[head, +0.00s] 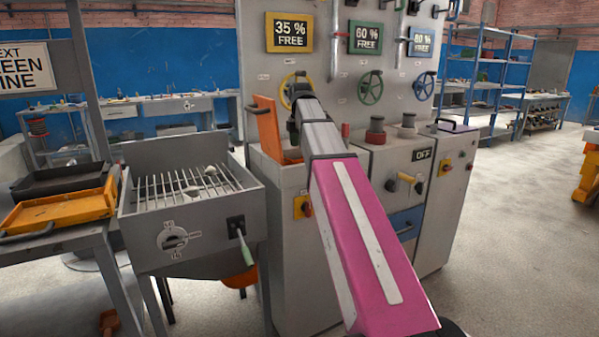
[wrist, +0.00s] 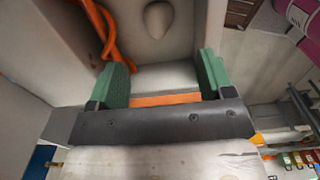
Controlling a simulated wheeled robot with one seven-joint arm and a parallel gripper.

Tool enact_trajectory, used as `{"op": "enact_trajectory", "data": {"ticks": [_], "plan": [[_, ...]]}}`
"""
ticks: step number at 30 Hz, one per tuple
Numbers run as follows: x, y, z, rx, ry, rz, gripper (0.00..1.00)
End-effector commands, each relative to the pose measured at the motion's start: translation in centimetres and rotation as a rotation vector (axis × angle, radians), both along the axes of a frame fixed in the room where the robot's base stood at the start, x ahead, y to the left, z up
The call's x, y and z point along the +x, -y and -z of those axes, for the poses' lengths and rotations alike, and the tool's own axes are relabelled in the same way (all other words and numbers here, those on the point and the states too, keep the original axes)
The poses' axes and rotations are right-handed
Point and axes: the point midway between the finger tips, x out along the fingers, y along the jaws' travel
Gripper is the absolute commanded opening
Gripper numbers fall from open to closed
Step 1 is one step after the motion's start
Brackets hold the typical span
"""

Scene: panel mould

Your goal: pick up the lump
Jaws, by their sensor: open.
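A small grey, rounded lump (wrist: 158,18) lies on a grey surface inside a grey-walled space, at the top of the wrist view. My gripper (wrist: 162,72) has its two green fingers spread wide with nothing between them. The lump is apart from the fingers, beyond their tips and roughly midway between them. In the head view my arm reaches towards the grey cabinet (head: 291,190) near its raised orange flap (head: 267,125). My fingers are hidden there, and I cannot make out this lump in that view.
An orange hose or cable (wrist: 98,22) runs left of the lump, close to the left finger. An orange strip (wrist: 165,99) shows between the fingers. Small pale pieces lie on a grate (head: 165,190) at the left. Handwheels stand on the panel (head: 345,72) behind my arm.

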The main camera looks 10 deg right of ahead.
Motion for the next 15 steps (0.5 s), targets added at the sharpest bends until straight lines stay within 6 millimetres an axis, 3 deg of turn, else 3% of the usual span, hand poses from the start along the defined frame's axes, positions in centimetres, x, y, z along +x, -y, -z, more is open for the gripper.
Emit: {"op": "enact_trajectory", "data": {"ticks": [7, 15], "plan": [[-0.1, 0.0, 3.6, 0.0, -0.001, 0.0, 0.74], [-0.1, 0.0, 5.2, 0.0, -0.001, 0.0, 0.74]]}}
